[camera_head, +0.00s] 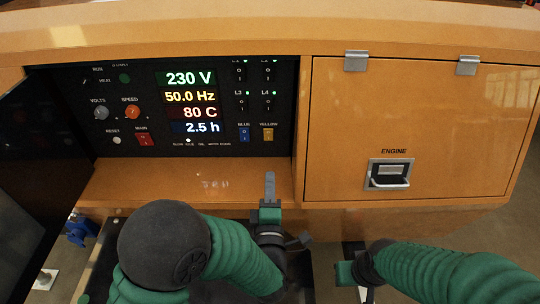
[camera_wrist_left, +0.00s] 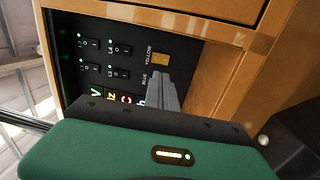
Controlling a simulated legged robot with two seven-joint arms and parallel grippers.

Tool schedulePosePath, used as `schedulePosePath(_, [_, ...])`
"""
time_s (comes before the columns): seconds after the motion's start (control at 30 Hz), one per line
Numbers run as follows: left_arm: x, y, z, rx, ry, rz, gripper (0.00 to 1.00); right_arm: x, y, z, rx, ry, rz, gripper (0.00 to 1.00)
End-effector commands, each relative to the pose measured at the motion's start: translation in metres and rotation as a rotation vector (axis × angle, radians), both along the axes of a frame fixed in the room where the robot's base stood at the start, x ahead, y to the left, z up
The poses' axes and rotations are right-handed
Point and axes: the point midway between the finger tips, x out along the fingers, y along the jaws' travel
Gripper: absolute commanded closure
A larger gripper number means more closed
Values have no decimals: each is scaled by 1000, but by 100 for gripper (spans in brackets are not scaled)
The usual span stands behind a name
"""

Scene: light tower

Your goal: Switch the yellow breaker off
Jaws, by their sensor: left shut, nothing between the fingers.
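The yellow breaker (camera_head: 267,134) is a small yellow rocker switch at the lower right of the black control panel, under the label YELLOW. It also shows in the left wrist view (camera_wrist_left: 161,58), just past my fingertips. The blue breaker (camera_head: 244,134) sits to its left. My left gripper (camera_head: 270,187) is shut and empty, in front of and below the yellow breaker, apart from it in the head view. In the left wrist view its fingers (camera_wrist_left: 163,92) point toward the breaker and cover part of the panel near BLUE. My right gripper (camera_head: 348,272) is low, right of centre; its fingers are unclear.
The panel (camera_head: 215,146) holds a lit display (camera_head: 190,100), knobs, a red MAIN switch (camera_head: 144,139) and black L-switches. An orange ledge (camera_head: 140,185) juts out below. A closed ENGINE door (camera_head: 430,130) with a handle (camera_head: 389,174) is at right; a dark open door (camera_head: 45,150) is at left.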

Motion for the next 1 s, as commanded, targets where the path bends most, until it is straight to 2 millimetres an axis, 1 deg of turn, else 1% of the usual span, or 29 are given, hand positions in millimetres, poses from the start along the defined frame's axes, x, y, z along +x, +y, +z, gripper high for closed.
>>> schedulePosePath(0.03, [-2, -1, -2, -19, -16, 4, 100, 0, 0, -3, 0, -1, 0, 64])
schedulePosePath(0.17, [-3, -1, 3, -30, -27, 6, 100, 0, 0, -1, 0, -1, 0, 64])
schedulePosePath(0.33, [-2, -1, 3, -27, -26, 7, 100, 0, 0, -1, 0, -1, 0, 64])
schedulePosePath(0.47, [5, -1, 3, -27, -26, 9, 100, 0, 0, -2, 0, -1, 0, 64])
schedulePosePath(0.57, [20, 0, 5, -28, -27, 9, 100, 0, 0, -2, 0, -1, 0, 64])
schedulePosePath(0.9, [93, 0, 13, -27, -27, 9, 100, 0, 0, -6, 0, 0, 0, 64])
schedulePosePath(1.0, [112, -1, 16, -25, -27, 7, 100, 0, 0, -8, 0, 0, 0, 64])
